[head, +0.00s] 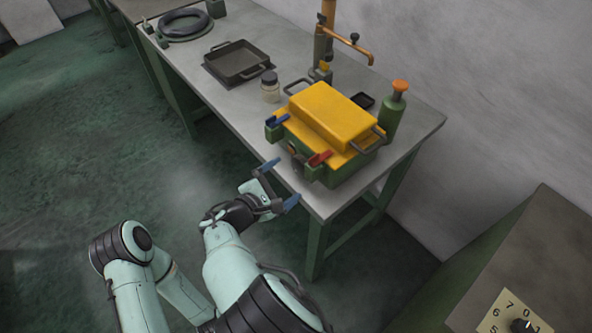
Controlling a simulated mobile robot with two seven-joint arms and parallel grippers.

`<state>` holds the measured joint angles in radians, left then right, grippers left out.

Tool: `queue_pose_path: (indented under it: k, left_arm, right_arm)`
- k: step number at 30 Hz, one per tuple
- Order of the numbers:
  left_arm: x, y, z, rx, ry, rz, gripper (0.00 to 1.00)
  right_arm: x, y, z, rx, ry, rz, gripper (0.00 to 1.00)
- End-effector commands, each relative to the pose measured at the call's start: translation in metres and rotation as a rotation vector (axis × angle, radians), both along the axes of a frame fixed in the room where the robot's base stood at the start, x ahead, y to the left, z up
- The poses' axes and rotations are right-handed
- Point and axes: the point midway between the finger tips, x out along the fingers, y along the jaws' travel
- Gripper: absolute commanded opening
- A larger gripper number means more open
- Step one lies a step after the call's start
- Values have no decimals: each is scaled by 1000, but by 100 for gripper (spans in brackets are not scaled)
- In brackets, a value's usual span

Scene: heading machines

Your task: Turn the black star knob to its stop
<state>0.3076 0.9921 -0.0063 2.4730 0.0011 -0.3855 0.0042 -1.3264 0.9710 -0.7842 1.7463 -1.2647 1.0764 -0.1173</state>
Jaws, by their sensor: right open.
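A green machine (346,170) with a yellow lid (333,115) stands near the front right corner of the bench. A small dark shape, likely the black star knob (297,162), sits low on its front face, between a blue lever (277,121) and a red lever (319,158). Its lobes are too small to make out. My right gripper (279,184) is open and empty, its two blue-tipped fingers spread toward that face. It appears just in front of the knob, apart from it. My left gripper is not in view.
The grey bench (225,98) carries a jar (270,88), a dark tray (238,62), a green bottle (393,112) and an orange-brown post (327,35). A cabinet with a numbered dial (501,312) stands at lower right. The floor left of the bench is clear.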

Motion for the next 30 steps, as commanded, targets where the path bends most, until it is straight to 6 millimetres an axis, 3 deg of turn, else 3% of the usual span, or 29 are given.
queue_pose_path:
  k: [9,21,22,27,30]
  left_arm:
    - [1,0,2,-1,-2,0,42]
    - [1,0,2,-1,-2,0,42]
    - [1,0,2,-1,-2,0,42]
    - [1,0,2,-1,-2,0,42]
    - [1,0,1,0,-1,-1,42]
  right_arm:
    - [36,-32,-16,0,1,0,100]
    - [42,-37,-18,2,2,0,100]
    - [42,-37,-18,2,2,0,97]
    - [42,-37,-18,1,2,1,45]
    - [42,-37,-19,2,2,0,45]
